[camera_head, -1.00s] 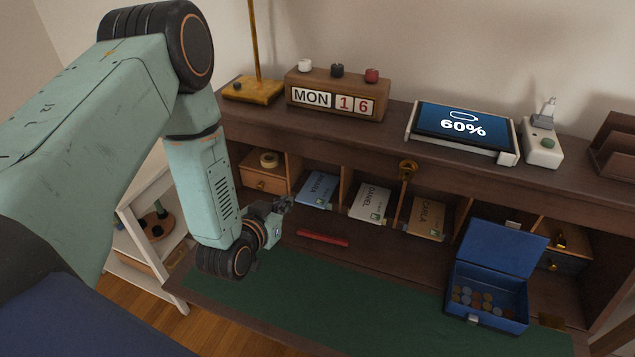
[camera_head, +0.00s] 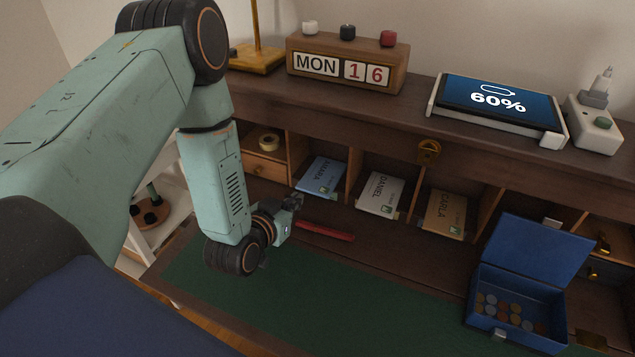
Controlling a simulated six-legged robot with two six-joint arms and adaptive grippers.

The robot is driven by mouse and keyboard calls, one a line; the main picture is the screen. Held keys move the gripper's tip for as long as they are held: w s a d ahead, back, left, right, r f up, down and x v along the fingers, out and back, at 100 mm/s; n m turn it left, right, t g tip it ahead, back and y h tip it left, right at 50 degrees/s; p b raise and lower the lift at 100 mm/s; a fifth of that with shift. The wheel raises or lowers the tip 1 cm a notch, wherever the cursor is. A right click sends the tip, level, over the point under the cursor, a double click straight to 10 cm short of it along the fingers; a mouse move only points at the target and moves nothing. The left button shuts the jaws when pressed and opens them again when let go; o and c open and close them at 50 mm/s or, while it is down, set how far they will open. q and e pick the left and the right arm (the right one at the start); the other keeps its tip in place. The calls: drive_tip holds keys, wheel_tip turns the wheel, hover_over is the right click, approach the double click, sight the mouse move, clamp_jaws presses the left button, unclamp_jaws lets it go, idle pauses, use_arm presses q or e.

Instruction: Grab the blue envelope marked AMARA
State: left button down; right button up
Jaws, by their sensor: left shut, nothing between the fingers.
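The blue envelope marked AMARA (camera_head: 321,177) lies in a cubbyhole of the desk, to the left of the white DANIEL envelope (camera_head: 382,194) and the brown CARLA envelope (camera_head: 443,213). My left gripper (camera_head: 296,201) is in front of that cubbyhole, just short of the envelope's lower left edge in the picture. It looks shut and empty; its fingertips are small and dark here. I cannot tell whether they touch the envelope. My right gripper is not in view.
A red stick-like object (camera_head: 325,231) lies on the desk close to my left gripper. An open blue box (camera_head: 545,306) with coins stands at the right. Wooden dividers (camera_head: 355,176) separate the cubbyholes. The green mat (camera_head: 300,300) is clear.

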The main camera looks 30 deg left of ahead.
sight(319, 180)
use_arm(q)
drive_tip(key=shift+f, duration=0.35)
drive_tip(key=shift+w+d, duration=0.1)
drive_tip(key=shift+w, duration=0.05)
drive_tip(key=w, duration=0.6)
drive_tip(key=w+b, duration=0.1)
drive_tip(key=w, duration=0.5)
drive_tip(key=shift+w+a+f, duration=0.1)
drive_tip(key=shift+w+a, duration=0.1)
drive_tip(key=shift+w, duration=0.05)
drive_tip(key=shift+s+f, duration=0.15)
drive_tip(key=shift+f, duration=0.45)
drive_tip(key=shift+s+a+f+b, duration=0.1)
drive_tip(key=shift+s+b, duration=0.15)
drive_tip(key=shift+b, duration=0.2)
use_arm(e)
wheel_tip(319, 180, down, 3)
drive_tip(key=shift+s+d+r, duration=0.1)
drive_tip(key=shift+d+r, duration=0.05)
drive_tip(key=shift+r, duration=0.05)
use_arm(q)
drive_tip(key=shift+f, duration=0.15)
